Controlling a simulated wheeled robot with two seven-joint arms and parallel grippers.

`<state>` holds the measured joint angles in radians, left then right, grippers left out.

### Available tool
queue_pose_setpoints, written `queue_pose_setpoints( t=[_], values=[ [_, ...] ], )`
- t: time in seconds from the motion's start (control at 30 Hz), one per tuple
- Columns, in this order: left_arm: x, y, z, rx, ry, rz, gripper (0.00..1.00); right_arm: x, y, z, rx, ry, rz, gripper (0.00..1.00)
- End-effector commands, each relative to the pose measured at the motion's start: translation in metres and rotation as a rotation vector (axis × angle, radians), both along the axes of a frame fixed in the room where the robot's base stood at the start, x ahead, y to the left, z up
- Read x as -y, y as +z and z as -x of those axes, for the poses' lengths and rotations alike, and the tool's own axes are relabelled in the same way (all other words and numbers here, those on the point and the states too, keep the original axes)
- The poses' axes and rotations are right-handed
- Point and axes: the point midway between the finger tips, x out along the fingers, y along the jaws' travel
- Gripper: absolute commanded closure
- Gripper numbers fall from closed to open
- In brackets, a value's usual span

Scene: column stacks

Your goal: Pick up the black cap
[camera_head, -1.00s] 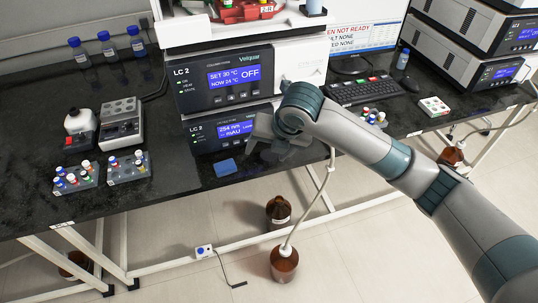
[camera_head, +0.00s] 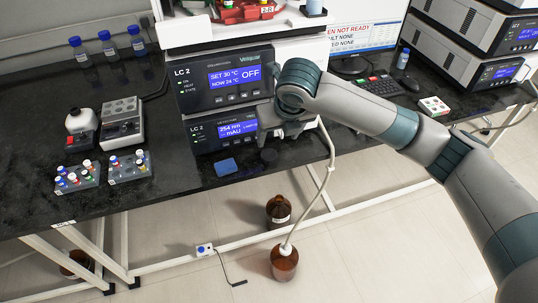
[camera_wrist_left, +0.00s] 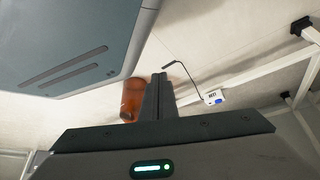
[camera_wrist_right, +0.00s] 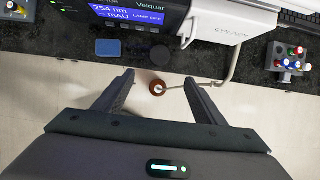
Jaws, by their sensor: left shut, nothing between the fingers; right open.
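The black cap (camera_head: 268,155) is a small dark round disc on the black bench top, just right of a blue block and in front of the lower LC 2 unit. It also shows in the right wrist view (camera_wrist_right: 160,53), beyond the fingertips and roughly centred between them. My right gripper (camera_head: 281,130) is open and empty, above the bench close to the cap and apart from it. Its two spread fingers show in the right wrist view (camera_wrist_right: 159,80). My left gripper (camera_wrist_left: 159,82) is shut and empty over the floor; it is outside the head view.
The blue block (camera_head: 226,167) lies left of the cap. The LC 2 unit (camera_head: 237,127) stands close behind. A white tube (camera_head: 329,160) runs down to a brown bottle (camera_head: 285,263) on the floor. Vial racks (camera_head: 77,178) stand at the left. The bench's front edge is near the cap.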

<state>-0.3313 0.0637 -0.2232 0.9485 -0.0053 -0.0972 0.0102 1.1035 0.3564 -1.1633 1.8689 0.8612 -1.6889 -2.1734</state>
Motion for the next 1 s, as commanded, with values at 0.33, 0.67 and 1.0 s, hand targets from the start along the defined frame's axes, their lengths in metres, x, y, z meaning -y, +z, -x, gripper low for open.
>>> queue_pose_setpoints(
  t=[0.33, 0.67, 1.0],
  values=[
    [-0.014, -0.006, 0.030, -0.075, 0.002, -0.025, 1.00, -0.007, -0.056, -0.021, -0.004, -0.002, 0.001, 0.36],
    [-0.025, -0.015, 0.063, -0.154, 0.002, -0.048, 1.00, -0.013, -0.095, -0.037, -0.001, -0.001, 0.000, 0.36],
    [-0.026, -0.016, 0.060, -0.155, 0.003, -0.049, 1.00, -0.013, -0.098, -0.039, 0.000, 0.000, 0.001, 0.36]
  ],
)
